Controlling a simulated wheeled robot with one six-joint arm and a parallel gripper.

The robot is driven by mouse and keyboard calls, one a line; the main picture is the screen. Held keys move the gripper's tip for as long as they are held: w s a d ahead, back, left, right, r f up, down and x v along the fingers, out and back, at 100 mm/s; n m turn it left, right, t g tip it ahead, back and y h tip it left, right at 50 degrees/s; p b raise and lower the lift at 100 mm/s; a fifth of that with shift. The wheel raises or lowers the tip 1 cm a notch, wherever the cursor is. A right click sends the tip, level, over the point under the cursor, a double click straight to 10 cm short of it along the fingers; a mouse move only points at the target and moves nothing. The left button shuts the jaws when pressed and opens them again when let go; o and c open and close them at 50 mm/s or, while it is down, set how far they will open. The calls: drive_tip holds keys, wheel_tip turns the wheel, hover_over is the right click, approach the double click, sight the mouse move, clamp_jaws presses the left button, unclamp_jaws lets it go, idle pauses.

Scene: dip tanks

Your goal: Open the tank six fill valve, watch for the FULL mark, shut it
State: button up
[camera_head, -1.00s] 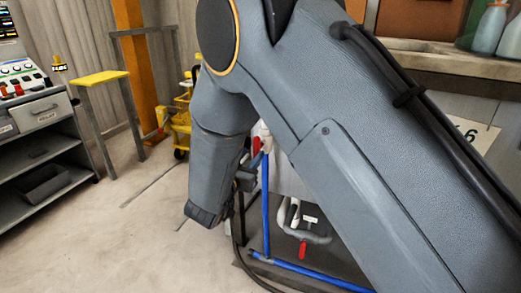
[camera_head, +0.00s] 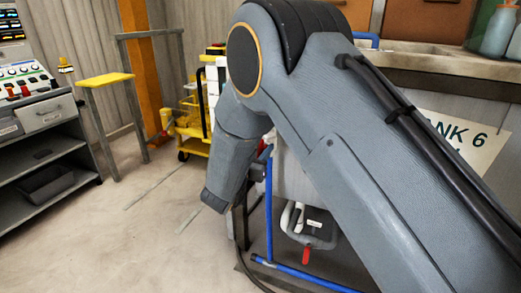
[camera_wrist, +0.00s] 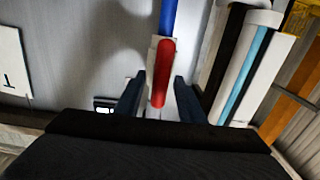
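In the wrist view, my gripper (camera_wrist: 160,100) is open, its two dark fingers standing on either side of a red valve handle (camera_wrist: 162,75). A narrow gap shows on the left; on the right I cannot tell whether it touches. The handle lies below the end of a blue pipe (camera_wrist: 169,14), against a pale tank wall (camera_wrist: 95,45). In the head view, my arm hides most of the gripper and handle beside the upright blue pipe (camera_head: 268,205). The tank 6 sign (camera_head: 468,143) is partly covered by my arm. I cannot make out a FULL mark.
A second red handle (camera_head: 306,255) hangs low on grey pipework. A blue pipe (camera_head: 305,275) runs along the floor. A yellow cart (camera_head: 192,130), a yellow-topped stand (camera_head: 105,79) and a control console (camera_head: 35,110) stand at left. The floor between is clear.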

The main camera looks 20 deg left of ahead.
drive_tip(key=shift+c, duration=0.4)
clamp_jaws()
drive_tip(key=shift+m, duration=0.4)
drive_tip(key=m, duration=0.3)
drive_tip(key=shift+d+f+m, duration=0.1)
drive_tip(key=shift+d+m, duration=0.2)
drive_tip(key=m, duration=0.4)
drive_tip(key=shift+d+f+m, duration=0.2)
drive_tip(key=shift+d+m, duration=0.05)
drive_tip(key=shift+m, duration=0.05)
drive_tip(key=shift+s+d+f+m+b, duration=0.15)
drive_tip(key=shift+m+b, duration=0.35)
drive_tip(key=shift+m, duration=1)
drive_tip(key=shift+w+f+m+b, duration=0.15)
drive_tip(key=shift+m+b, duration=0.4)
drive_tip(key=shift+m, duration=0.95)
drive_tip(key=shift+s+d+f+m+b, duration=0.15)
drive_tip(key=shift+m+b, duration=0.35)
drive_tip(key=shift+m, duration=1)
drive_tip(key=shift+f, duration=0.1)
